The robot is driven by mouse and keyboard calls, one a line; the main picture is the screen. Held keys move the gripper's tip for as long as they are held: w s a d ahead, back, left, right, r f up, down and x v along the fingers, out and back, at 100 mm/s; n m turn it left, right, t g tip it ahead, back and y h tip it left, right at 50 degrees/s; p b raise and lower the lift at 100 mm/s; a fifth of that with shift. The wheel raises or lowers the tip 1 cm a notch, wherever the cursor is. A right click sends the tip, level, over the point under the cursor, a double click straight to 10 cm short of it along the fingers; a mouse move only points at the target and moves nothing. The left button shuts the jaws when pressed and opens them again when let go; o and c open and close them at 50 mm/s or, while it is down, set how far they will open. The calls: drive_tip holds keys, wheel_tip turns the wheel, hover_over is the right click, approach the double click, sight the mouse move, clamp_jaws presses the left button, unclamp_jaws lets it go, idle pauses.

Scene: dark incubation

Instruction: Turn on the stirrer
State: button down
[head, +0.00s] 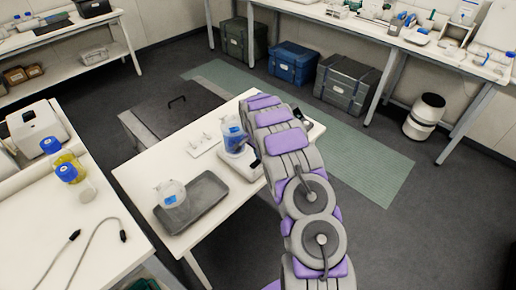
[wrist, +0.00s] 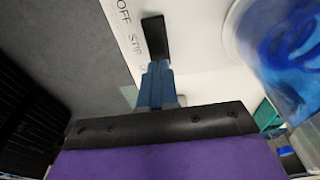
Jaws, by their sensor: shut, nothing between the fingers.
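The stirrer (head: 241,163) is a white flat device on the white table, with a flask of blue liquid (head: 235,137) on top. In the wrist view its white panel (wrist: 205,45) bears the words OFF and STIR, partly cut off, beside a black bar-shaped control (wrist: 155,38). The blue flask shows large at the right of that view. My gripper (wrist: 156,66) is shut and empty, its blue fingertips just below the lower end of the black control. I cannot tell whether they touch it. In the head view my arm covers the gripper and part of the stirrer.
A small white rack (head: 206,146) lies left of the stirrer. Storage boxes line the back wall.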

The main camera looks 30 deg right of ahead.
drive_tip(key=shift+f, duration=0.8)
drive_tip(key=shift+d, duration=0.15)
drive_tip(key=shift+w, duration=0.1)
drive_tip(key=shift+y+p, duration=0.3)
drive_tip(key=shift+p, duration=0.05)
drive_tip(key=shift+w+f, duration=0.1)
drive_tip(key=shift+f, duration=0.05)
drive_tip(key=shift+s+a+r, duration=0.15)
drive_tip(key=shift+a, duration=0.25)
drive_tip(key=shift+s+a+r, duration=0.15)
drive_tip(key=shift+a, duration=0.2)
